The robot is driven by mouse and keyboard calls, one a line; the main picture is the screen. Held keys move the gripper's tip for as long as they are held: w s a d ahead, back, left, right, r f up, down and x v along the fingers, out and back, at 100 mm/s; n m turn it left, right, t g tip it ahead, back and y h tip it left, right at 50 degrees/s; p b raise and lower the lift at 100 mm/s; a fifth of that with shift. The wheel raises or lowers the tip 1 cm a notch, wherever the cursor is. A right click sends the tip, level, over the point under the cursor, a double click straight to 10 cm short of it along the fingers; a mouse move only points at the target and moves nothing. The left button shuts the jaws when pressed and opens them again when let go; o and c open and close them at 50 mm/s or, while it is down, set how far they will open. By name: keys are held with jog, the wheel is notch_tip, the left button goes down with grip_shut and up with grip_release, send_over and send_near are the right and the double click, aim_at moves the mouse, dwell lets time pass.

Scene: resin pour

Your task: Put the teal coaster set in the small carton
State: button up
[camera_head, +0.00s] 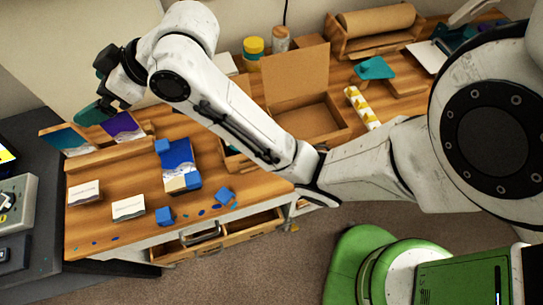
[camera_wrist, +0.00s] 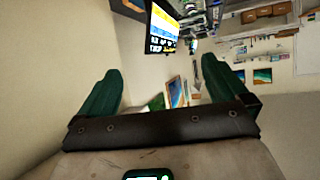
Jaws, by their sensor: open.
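A flat teal piece (camera_head: 375,68), likely the teal coaster set, lies at the back right of the wooden bench, beside a wooden block. An open cardboard carton (camera_head: 297,75) with its lid raised stands left of it. Another cardboard piece (camera_head: 236,158) shows partly behind my arm; I cannot tell whether it is a smaller carton. My gripper (camera_head: 97,108) is above the bench's far left end, well away from the teal piece. In the wrist view my gripper (camera_wrist: 158,92) has its green fingers wide apart with nothing between them.
A yellow-patterned strip (camera_head: 362,107) lies right of the open carton. A paper roll (camera_head: 375,20) and a yellow-lidded jar (camera_head: 253,47) stand behind. A drawer (camera_head: 235,234) is open.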

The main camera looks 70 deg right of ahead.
jog(key=s+f+m+g+h, duration=0.1)
jog(key=s+f+g, duration=0.1)
jog(key=s+f, duration=0.5)
jog(key=s+f+m+g+h, duration=0.1)
jog(key=s+f+m+g, duration=0.1)
jog(key=s+f, duration=0.6)
jog(key=s+f+m+g+h, duration=0.1)
jog(key=s+f+g, duration=0.3)
jog(key=s+f, duration=0.3)
notch_tip(320, 180, down, 4)
jog(key=shift+s+r, duration=0.1)
jog(key=shift+s, duration=0.05)
jog(key=s+d+f+g, duration=0.1)
jog(key=s, duration=0.1)
jog(key=s+d+f+g+h, duration=0.1)
jog(key=s, duration=0.2)
jog(key=s+d+f, duration=0.1)
jog(key=s+d, duration=0.1)
jog(key=s, duration=0.1)
jog(key=shift+s+m+g+h, duration=0.1)
jog(key=shift+m+g+h, duration=0.2)
jog(key=shift+g+h, duration=0.1)
